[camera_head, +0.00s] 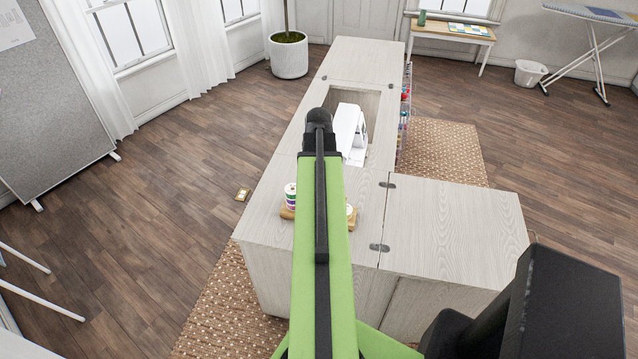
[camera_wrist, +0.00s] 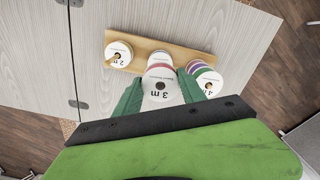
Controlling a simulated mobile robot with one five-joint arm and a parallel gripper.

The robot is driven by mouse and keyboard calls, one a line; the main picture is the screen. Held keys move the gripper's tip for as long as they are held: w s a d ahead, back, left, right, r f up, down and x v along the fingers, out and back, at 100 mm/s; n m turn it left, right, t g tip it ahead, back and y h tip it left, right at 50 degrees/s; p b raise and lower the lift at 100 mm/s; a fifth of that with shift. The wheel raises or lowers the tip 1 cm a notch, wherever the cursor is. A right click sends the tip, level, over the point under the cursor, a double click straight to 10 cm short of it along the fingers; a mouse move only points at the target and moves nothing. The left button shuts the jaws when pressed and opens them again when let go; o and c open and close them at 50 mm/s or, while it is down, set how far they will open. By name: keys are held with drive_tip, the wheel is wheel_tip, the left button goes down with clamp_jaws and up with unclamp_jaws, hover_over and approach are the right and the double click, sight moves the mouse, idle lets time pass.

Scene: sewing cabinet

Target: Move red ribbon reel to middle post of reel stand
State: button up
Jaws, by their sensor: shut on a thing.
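In the wrist view, my gripper (camera_wrist: 161,84) has its green fingers shut on the red ribbon reel (camera_wrist: 159,68), one finger on each side. The reel has white flanges, a "3 m" label facing me and a thin red band of ribbon. It is over the middle of the wooden reel stand (camera_wrist: 141,48), hiding the middle post. I cannot tell whether it rests on the stand or hangs above it. In the head view, my arm hides the gripper and the held reel; the stand's left end (camera_head: 287,214) shows.
A white reel marked "2 m" (camera_wrist: 118,54) sits at the stand's left end in the wrist view. Reels with purple and green ribbon (camera_wrist: 205,78) are at the right end. The stand is on the pale cabinet top (camera_head: 262,205), near a white sewing machine (camera_head: 347,128).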

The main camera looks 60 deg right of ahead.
drive_tip(key=shift+f+b, duration=1.3)
drive_tip(key=shift+f, duration=0.1)
drive_tip(key=o, duration=1.4)
wheel_tip(320, 180, up, 17)
drive_tip(key=p, duration=1.7)
drive_tip(key=shift+r, duration=0.2)
